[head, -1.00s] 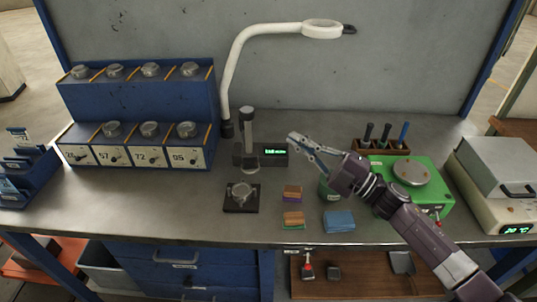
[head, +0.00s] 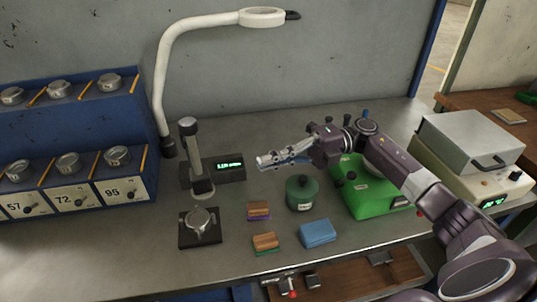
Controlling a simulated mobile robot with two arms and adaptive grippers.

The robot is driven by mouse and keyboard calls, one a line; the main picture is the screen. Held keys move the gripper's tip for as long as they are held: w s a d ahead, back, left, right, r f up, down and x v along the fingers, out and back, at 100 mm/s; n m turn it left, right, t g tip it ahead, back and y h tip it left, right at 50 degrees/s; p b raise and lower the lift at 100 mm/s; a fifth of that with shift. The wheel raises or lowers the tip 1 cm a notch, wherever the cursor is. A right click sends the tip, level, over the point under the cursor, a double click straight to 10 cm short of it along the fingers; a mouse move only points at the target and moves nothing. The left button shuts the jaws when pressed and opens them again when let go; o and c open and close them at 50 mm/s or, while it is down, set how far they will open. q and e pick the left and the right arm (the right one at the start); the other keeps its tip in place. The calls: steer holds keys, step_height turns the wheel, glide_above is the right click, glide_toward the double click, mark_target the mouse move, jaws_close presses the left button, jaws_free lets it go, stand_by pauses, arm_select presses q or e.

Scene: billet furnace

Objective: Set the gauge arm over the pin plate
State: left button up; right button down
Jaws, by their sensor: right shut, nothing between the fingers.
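My left gripper is out of view.
A green lidded jar (head: 301,193), two brown-topped blocks (head: 259,209) (head: 265,241) and a blue block (head: 318,232) lie right of the plate. A green scale (head: 369,197) sits under my right arm. A white lamp (head: 165,75) arches behind the gauge.

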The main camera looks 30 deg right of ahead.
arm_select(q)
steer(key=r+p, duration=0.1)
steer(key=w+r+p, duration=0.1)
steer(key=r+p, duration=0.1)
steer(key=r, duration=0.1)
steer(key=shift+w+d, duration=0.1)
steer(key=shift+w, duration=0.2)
arm_select(e)
steer(key=w+a, duration=0.1)
steer(key=a, duration=1.3)
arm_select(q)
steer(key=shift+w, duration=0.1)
